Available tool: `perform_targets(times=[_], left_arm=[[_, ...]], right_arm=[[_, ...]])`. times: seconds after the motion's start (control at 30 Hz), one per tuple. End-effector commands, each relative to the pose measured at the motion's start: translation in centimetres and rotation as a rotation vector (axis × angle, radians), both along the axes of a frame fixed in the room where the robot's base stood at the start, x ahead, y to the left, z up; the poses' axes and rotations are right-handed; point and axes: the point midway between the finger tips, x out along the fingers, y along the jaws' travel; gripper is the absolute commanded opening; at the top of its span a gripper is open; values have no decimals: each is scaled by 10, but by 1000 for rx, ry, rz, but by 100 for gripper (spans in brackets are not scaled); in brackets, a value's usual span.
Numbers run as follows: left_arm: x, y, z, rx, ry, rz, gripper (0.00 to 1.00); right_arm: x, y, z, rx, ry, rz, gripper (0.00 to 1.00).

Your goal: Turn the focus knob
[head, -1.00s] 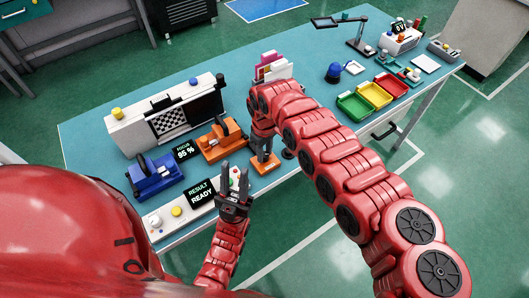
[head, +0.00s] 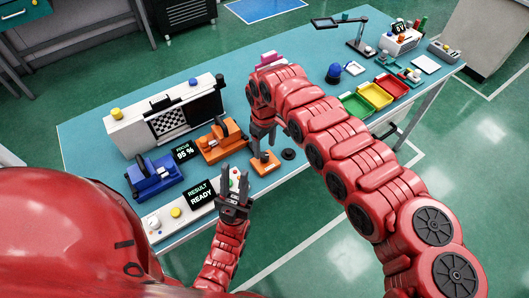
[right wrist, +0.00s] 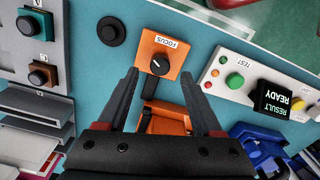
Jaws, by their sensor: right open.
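The focus knob (right wrist: 160,62) is a small black dial with a white mark on an orange plate labelled FOCUS. The orange plate (head: 264,163) also shows near the table's front edge in the head view. My right gripper (right wrist: 159,74) is open and empty, its fingers on either side of the knob in the right wrist view, apparently above it and not touching. It also shows in the head view (head: 263,145). The focus display (head: 184,151) reads 95 %. My left gripper (head: 235,181) is open and empty near the table's front edge.
A result panel (head: 201,194) reads READY beside a green button (right wrist: 235,81). A blue clamp device (head: 154,175) and an orange one (head: 221,139) stand left of the knob. A black disc (head: 288,154) lies right of it. Coloured trays (head: 375,95) stand further right.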

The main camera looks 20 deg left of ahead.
Motion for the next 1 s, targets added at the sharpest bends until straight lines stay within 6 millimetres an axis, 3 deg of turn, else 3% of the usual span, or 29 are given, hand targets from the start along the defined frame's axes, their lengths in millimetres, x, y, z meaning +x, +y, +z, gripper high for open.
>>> perform_targets(times=[0.3,0.5,0.7,1.0], left_arm=[[0,0,-25,0,0,0,35],[0,0,-31,0,0,0,35],[0,0,-32,0,0,0,35],[0,0,-32,0,0,0,35]], right_arm=[[2,2,83,5,-9,1,67],[0,1,118,0,-2,0,67],[0,0,132,0,0,0,67],[0,0,132,0,1,0,67]])
